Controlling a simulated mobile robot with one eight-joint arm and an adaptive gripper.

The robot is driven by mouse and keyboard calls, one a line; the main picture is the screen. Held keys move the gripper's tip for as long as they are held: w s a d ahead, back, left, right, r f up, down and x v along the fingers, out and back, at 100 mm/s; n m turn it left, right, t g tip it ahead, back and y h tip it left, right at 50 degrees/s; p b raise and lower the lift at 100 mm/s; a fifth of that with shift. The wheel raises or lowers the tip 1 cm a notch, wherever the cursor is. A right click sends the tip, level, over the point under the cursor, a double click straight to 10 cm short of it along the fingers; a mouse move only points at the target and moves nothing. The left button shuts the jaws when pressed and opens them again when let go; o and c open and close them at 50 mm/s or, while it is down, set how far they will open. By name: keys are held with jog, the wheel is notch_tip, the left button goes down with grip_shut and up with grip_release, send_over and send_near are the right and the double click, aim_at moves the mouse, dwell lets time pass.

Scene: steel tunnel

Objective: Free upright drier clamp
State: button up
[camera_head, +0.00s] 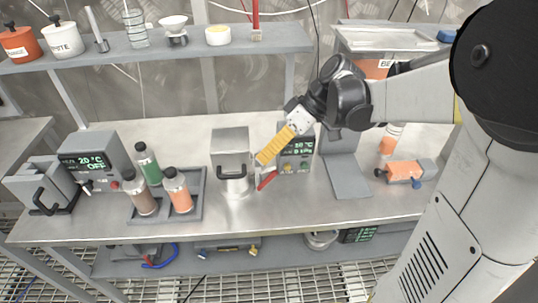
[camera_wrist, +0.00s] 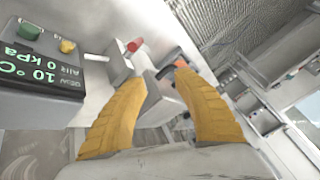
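The upright drier (camera_head: 230,143) is a grey box-like body on a round base in the middle of the bench, with a black handle on its front. A red lever (camera_head: 267,180), seemingly its clamp, sticks out low at its right. My gripper (camera_head: 262,159) has yellow fingers and hangs just right of the drier, above the red lever. In the wrist view the fingers (camera_wrist: 160,85) are apart with a grey part between and beyond them. A red rod end (camera_wrist: 135,45) lies ahead of the left finger. I cannot tell whether the fingers touch anything.
A control box (camera_head: 296,153) with a green display stands close right of the drier; it also shows in the wrist view (camera_wrist: 40,65). A rack with bottles (camera_head: 178,190) is to the left. An orange valve piece (camera_head: 404,171) lies right. The front bench strip is clear.

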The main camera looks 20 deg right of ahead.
jog(key=shift+r, duration=0.15)
jog(key=c, duration=0.6)
notch_tip(320, 180, up, 3)
jog(key=p, duration=0.2)
jog(key=h+p, duration=0.1)
jog(key=p, duration=0.2)
jog(key=shift+s+a+r+n+h, duration=0.1)
jog(key=shift+s+n+h, duration=0.05)
jog(key=shift+n+h, duration=0.2)
grip_shut()
jog(key=n+g+p, duration=0.1)
jog(key=n, duration=0.3)
send_over(260, 180)
jog(key=shift+h, duration=0.35)
notch_tip(260, 180, down, 10)
jog(key=shift+s+f, duration=0.1)
jog(key=shift+s+d+f, duration=0.15)
jog(key=shift+s+d, duration=0.1)
jog(key=shift+d, duration=0.1)
